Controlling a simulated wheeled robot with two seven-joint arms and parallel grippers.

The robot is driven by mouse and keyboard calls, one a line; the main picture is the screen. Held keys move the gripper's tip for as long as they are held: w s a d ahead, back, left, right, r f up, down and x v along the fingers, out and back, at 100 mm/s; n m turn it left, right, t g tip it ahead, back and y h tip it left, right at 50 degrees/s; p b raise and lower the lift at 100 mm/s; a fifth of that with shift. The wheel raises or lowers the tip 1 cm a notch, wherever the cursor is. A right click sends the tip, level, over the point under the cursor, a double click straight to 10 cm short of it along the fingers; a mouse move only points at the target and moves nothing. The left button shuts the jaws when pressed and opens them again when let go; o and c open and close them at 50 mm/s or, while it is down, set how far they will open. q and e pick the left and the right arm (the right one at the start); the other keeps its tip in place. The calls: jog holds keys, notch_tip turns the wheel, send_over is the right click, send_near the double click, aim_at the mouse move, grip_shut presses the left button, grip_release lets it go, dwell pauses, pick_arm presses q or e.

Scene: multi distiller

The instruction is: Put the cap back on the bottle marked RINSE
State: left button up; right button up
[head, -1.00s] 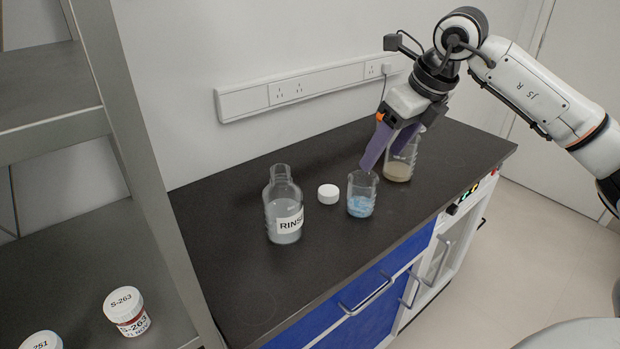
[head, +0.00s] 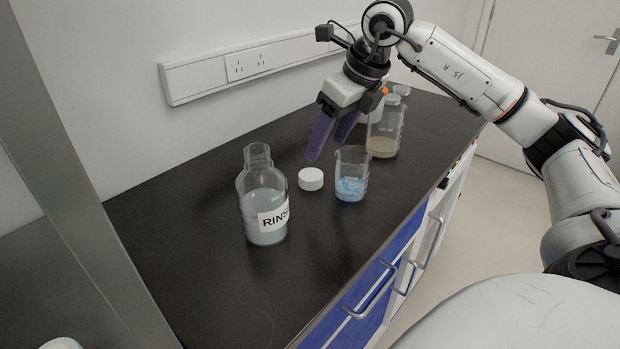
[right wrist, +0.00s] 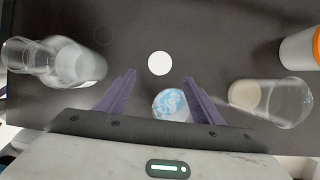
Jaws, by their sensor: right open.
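The bottle marked RINSE (head: 262,200) stands upright and uncapped on the black bench top, holding a cloudy liquid; it also shows at the left of the right wrist view (right wrist: 62,62). The white cap (head: 311,179) lies on the bench between that bottle and a beaker; in the right wrist view the cap (right wrist: 160,63) is ahead of the fingers, near the middle. My right gripper (head: 328,154) is open and empty, its purple fingers pointing down above the bench, just behind and above the cap. My left gripper is not in view.
A beaker with blue contents (head: 351,185) stands close to the right of the cap. A metal shelf post (head: 75,210) rises at the left. The front of the bench top is clear.

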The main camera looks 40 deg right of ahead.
send_over(312, 175)
jog(key=s, duration=0.2)
jog(key=shift+s+d+f, duration=0.1)
jog(key=shift+f, duration=1.05)
jog(key=shift+s+d+f, duration=0.1)
jog(key=shift+f, duration=1.05)
jog(key=shift+x, duration=2.6)
jog(key=c, duration=1)
